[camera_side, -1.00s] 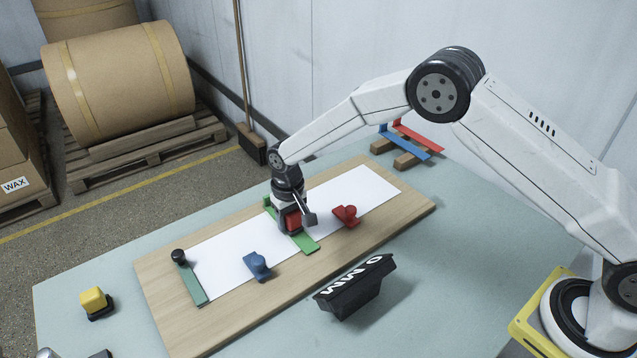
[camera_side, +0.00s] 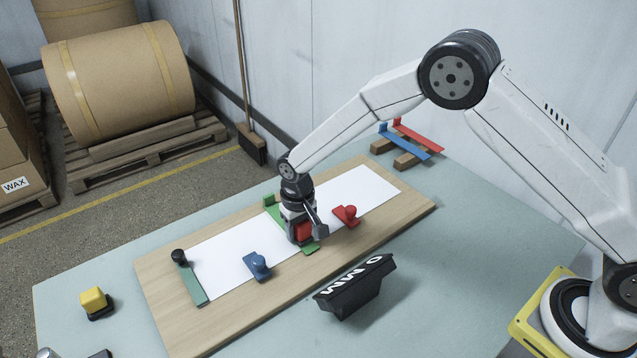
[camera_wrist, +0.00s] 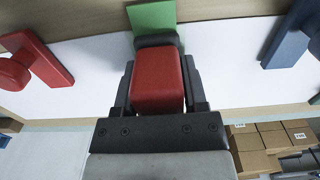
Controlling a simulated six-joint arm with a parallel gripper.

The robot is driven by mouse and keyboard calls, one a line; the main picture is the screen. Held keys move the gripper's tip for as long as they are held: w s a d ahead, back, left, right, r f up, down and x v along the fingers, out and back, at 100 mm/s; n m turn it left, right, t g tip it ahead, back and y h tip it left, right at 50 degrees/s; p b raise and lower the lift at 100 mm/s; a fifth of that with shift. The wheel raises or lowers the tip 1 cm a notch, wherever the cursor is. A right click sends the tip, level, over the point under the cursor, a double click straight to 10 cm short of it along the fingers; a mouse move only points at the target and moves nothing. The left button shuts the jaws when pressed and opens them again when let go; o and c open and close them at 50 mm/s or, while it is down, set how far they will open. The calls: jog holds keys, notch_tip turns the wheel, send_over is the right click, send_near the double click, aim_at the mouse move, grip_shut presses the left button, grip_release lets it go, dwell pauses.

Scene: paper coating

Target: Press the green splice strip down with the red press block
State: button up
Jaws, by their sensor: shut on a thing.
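The green splice strip (camera_side: 272,206) lies across the white paper on the wooden board, with its middle hidden under my gripper in the side view. Its near end shows in the wrist view (camera_wrist: 152,16). My gripper (camera_side: 301,231) is shut on the red press block (camera_side: 304,232), which fills the space between the fingers in the wrist view (camera_wrist: 158,80). A dark pad under the block sits over the strip near its front end. I cannot tell whether the pad touches the strip.
A red knobbed piece (camera_side: 346,215) and a blue knobbed piece (camera_side: 257,266) stand on the paper on either side. A dark green bar (camera_side: 191,283) lies at the paper's left end. A black tray-like object (camera_side: 356,287) stands in front of the board. A yellow block (camera_side: 94,302) sits at left.

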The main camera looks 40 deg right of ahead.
aim_at(277, 211)
jog(key=shift+w, duration=5.05)
jog(key=shift+s, duration=2.8)
jog(key=shift+s+r, duration=0.1)
notch_tip(277, 211, up, 8)
jog(key=shift+d, duration=0.15)
